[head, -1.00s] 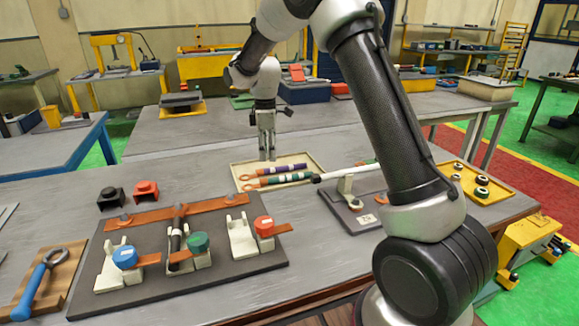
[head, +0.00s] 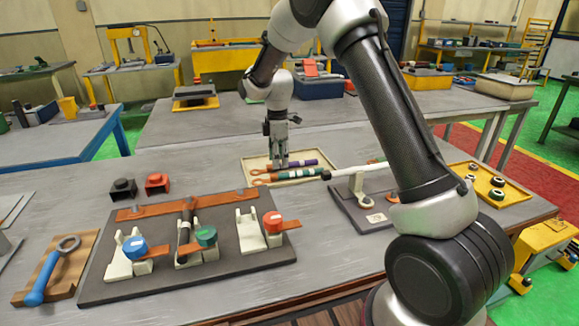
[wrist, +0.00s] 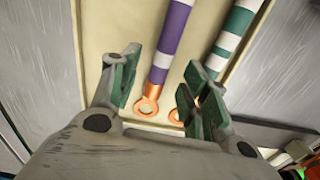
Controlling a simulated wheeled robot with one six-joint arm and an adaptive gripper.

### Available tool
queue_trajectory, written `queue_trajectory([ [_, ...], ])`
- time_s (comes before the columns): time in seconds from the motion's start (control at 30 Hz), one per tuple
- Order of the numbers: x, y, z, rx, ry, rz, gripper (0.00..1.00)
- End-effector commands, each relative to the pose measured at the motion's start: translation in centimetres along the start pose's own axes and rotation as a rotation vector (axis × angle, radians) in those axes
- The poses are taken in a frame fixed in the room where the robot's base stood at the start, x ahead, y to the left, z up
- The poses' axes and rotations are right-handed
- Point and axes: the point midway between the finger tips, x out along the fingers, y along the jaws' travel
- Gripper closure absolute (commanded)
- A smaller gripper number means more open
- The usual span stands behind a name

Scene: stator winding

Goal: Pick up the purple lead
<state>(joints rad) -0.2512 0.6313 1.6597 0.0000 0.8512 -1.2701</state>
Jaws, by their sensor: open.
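The purple lead (wrist: 168,50) has white bands and a copper ring end. It lies in a cream tray (wrist: 108,30), and in the head view its purple part (head: 304,163) shows at the tray's far side. My gripper (wrist: 157,85) is open, with a green-padded finger on each side of the purple lead near its copper end. Nothing is held. In the head view my gripper (head: 280,163) is over the left part of the tray, pointing down. Whether the fingers touch the lead cannot be told.
A green lead (wrist: 235,40) with white bands lies right of the purple one, close to the right finger. A dark board (head: 165,280) with clamps and coloured caps is at front left. A yellow tray (head: 515,192) with rings is at right.

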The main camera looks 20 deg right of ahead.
Motion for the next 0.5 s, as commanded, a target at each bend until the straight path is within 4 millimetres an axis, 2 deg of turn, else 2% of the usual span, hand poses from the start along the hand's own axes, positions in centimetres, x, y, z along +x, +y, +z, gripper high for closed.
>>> queue_trajectory([
  [0.03,0.9,-0.1,0.0,0.0,-0.001,-0.002,0.54],
  [0.13,1.9,0.0,0.0,0.0,-0.001,0.0,0.54],
  [0.33,2.0,0.0,0.0,0.001,0.0,0.001,0.54],
  [0.37,2.0,0.0,0.0,0.001,0.0,0.001,0.58],
  [0.5,2.0,0.0,0.0,0.001,0.0,0.001,0.83],
])
